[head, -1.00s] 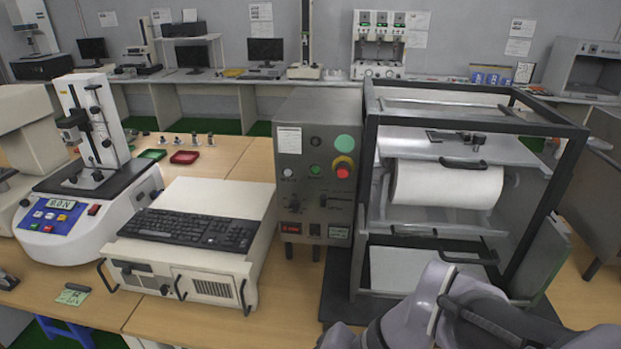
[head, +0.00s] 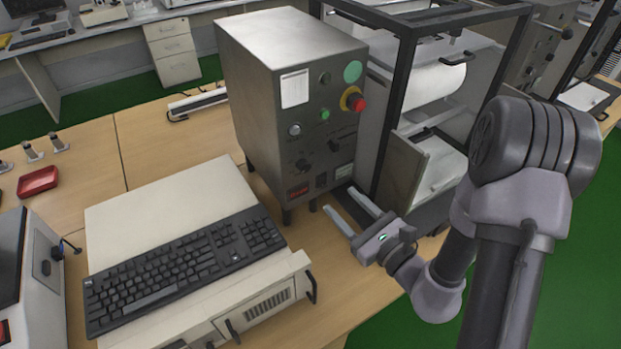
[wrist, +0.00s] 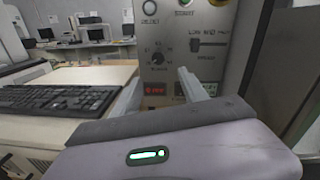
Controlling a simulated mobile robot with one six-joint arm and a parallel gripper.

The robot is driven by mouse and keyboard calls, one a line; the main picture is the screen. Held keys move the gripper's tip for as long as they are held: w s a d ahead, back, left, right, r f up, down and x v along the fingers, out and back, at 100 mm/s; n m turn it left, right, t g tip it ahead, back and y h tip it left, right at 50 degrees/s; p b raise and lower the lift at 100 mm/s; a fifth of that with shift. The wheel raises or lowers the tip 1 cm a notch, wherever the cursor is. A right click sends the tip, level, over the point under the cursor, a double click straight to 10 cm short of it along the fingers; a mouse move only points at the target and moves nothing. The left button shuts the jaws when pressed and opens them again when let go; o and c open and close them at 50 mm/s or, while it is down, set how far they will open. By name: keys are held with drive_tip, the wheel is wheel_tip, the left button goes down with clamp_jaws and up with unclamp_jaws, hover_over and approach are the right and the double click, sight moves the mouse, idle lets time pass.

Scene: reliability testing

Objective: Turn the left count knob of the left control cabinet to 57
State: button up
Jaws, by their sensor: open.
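The grey control cabinet (head: 258,100) stands on the wooden table in the middle of the head view, its front panel facing right and toward me. Its left knob (head: 302,164) is a small black dial low on the panel; in the wrist view the knob (wrist: 157,58) sits inside a printed number scale, too small to read surely. A red lit display (wrist: 155,88) is below it. A slider switch (wrist: 208,44) is to the knob's right. My gripper (head: 352,213) is open and empty, in front of and below the panel, apart from the knob.
A beige computer case (head: 170,190) with a black keyboard (head: 185,262) on top lies left of the cabinet. A black-framed machine with a white roll (head: 435,82) stands close on the right. A red tray (head: 38,181) is at the far left.

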sight(307, 169)
drive_tip(key=b+x, duration=0.3)
drive_tip(key=x, duration=1)
drive_tip(key=shift+a, duration=0.3)
clamp_jaws()
